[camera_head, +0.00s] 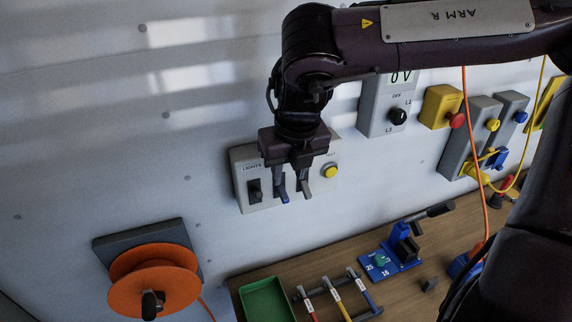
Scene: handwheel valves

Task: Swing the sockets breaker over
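A pale grey breaker box (241,158) is on the white wall. Its left dark lever (256,190) sits under a label reading LIGHTS. A round yellow button (330,171) is on its right side. My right gripper (294,192) comes down from above in front of the box, with its two fingers apart. The fingers straddle the middle of the box, where the gripper hides the sockets label and most of that breaker. A small blue tip shows by the left finger; I cannot tell whether it belongs to the finger or the breaker. Contact is unclear. My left gripper is out of view.
A rotary switch box (398,116) and a yellow box with a red button (457,120) are to the right. An orange reel (153,284) is mounted lower left. The wooden bench (330,265) below holds a green tray (266,301), screwdrivers and a blue stand (381,262).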

